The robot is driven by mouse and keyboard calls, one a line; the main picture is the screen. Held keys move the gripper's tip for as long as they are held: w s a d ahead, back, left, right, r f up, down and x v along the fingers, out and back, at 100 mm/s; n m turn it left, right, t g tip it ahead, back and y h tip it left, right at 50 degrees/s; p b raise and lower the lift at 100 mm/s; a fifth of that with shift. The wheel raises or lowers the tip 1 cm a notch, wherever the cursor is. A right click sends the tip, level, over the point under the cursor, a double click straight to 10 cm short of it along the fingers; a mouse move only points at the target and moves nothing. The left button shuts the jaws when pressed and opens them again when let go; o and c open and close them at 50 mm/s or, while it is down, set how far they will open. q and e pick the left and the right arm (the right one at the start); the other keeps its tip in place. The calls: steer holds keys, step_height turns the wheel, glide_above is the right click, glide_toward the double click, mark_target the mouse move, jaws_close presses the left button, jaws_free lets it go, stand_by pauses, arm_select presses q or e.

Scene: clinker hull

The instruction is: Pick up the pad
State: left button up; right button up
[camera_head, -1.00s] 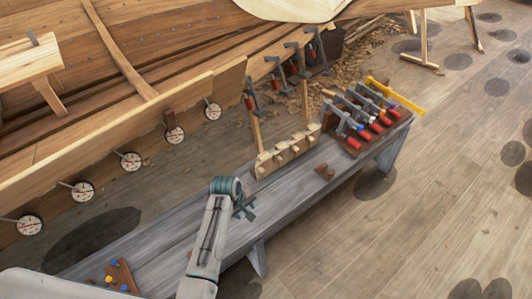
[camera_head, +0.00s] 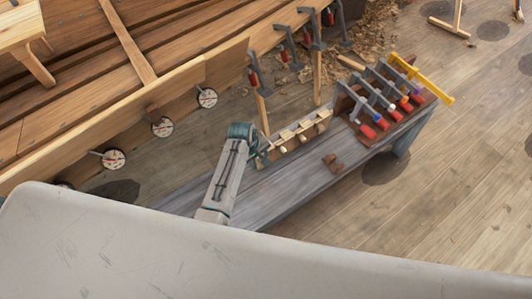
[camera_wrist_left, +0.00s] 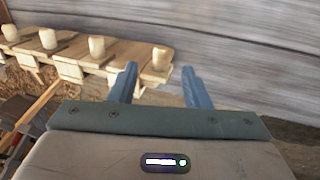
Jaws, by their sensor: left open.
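A wooden rack (camera_head: 296,136) stands on the grey bench, with several pale blocks or pegs along it. The same rack shows in the left wrist view (camera_wrist_left: 85,52), with pale rounded pegs standing on flat tan pieces. I cannot tell for certain which piece is the pad. My right gripper is not in view.
The grey bench (camera_head: 262,190) carries a rack of clamps (camera_head: 380,100) with red handles and a yellow bar (camera_head: 425,78) at its right end. The plank hull (camera_head: 90,75) with round dials stands behind. Bare bench surface lies in front of the rack.

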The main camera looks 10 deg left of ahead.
mark_target(260, 160)
arm_select(q)
steer(key=x, duration=0.3)
steer(key=shift+f+p, duration=0.3)
steer(key=shift+p, duration=0.05)
steer(key=shift+x, duration=0.95)
steer(key=shift+w+f, duration=0.1)
steer(key=shift+f, duration=0.15)
steer(key=shift+c, duration=0.4)
steer(key=c, duration=0.7)
jaws_close()
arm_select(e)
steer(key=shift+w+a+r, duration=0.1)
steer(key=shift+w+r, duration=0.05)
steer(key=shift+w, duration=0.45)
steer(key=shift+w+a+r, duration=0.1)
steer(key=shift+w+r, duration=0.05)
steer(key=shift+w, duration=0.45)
